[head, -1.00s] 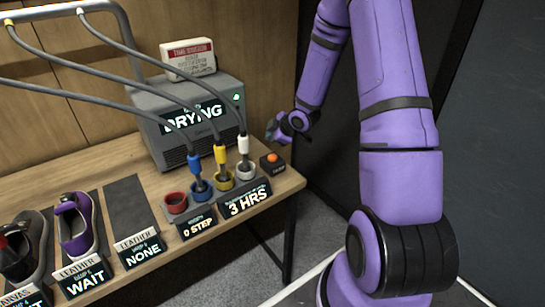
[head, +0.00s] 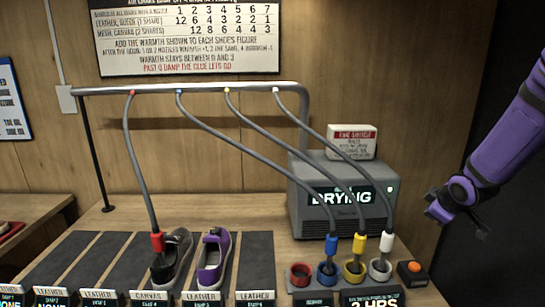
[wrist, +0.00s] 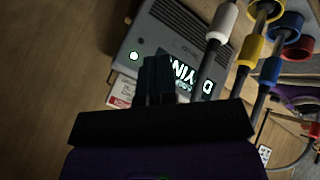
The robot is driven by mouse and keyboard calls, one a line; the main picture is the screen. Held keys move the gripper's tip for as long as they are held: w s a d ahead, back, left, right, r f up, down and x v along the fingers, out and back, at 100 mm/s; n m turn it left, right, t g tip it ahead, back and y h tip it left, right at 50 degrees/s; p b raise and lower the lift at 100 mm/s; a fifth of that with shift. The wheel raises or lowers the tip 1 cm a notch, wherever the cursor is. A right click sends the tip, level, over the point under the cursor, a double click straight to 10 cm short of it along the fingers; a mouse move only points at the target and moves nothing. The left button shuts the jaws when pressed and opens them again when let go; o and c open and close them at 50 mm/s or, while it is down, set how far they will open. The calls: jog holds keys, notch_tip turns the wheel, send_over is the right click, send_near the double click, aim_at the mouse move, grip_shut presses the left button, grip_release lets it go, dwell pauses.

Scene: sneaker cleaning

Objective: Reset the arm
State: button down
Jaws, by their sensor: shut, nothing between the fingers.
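My gripper (head: 436,207) hangs at the right of the head view, at the end of my purple arm, right of the drying machine and above the orange button. In the wrist view my gripper (wrist: 157,72) shows its dark fingers together, with nothing between them, in front of the grey drying machine (wrist: 160,30). It is apart from the machine and the bench.
The drying machine (head: 340,212) stands on the bench with a small sign on top. Hoses with blue, yellow and white nozzles stand in cups before it. The orange button (head: 414,267) is at right.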

jog(key=s+a+r+m+h, duration=0.1)
jog(key=s+a+r+m, duration=0.2)
jog(key=s+r, duration=0.45)
jog(key=s+a+r+m+g+y, duration=0.1)
jog(key=s+a+r+m, duration=0.2)
jog(key=s, duration=0.8)
jog(key=s+a+r+m+g, duration=0.1)
jog(key=s+a+r+m, duration=0.1)
jog(key=s+a+r, duration=0.5)
jog(key=s+r, duration=0.1)
jog(key=s, duration=0.4)
jog(key=shift+s+r+m+g+y, duration=0.15)
jog(key=shift+r+m+g+y, duration=0.15)
jog(key=shift+m+g+y, duration=0.1)
